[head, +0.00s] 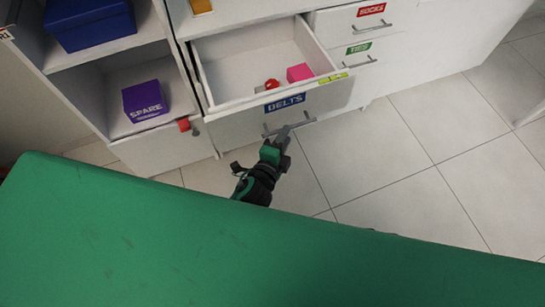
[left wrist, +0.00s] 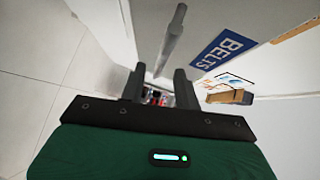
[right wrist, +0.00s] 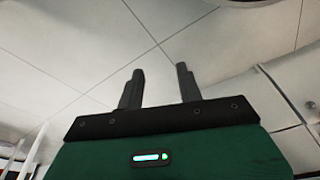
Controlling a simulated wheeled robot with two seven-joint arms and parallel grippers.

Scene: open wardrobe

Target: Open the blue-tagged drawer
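The blue-tagged drawer, marked BELTS (head: 285,103), is pulled well out of the wardrobe in the head view. Its white inside (head: 245,62) shows. Its grey bar handle (head: 288,125) is on the front below the tag. My left gripper (head: 284,136) is at this handle, its fingers apart. In the left wrist view the handle (left wrist: 172,40) runs down toward the gap between my left fingertips (left wrist: 160,78); contact cannot be told. My right gripper (right wrist: 160,80) is open and empty over floor; it is not seen in the head view.
A red item (head: 271,85) and a pink box (head: 300,72) lie in the drawer. Shut SOCKS (head: 371,10) and TIES (head: 359,48) drawers stand right. A purple SPARE box (head: 145,101) is left. A green surface (head: 150,240) fills the foreground. Tiled floor (head: 400,150) at right is clear.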

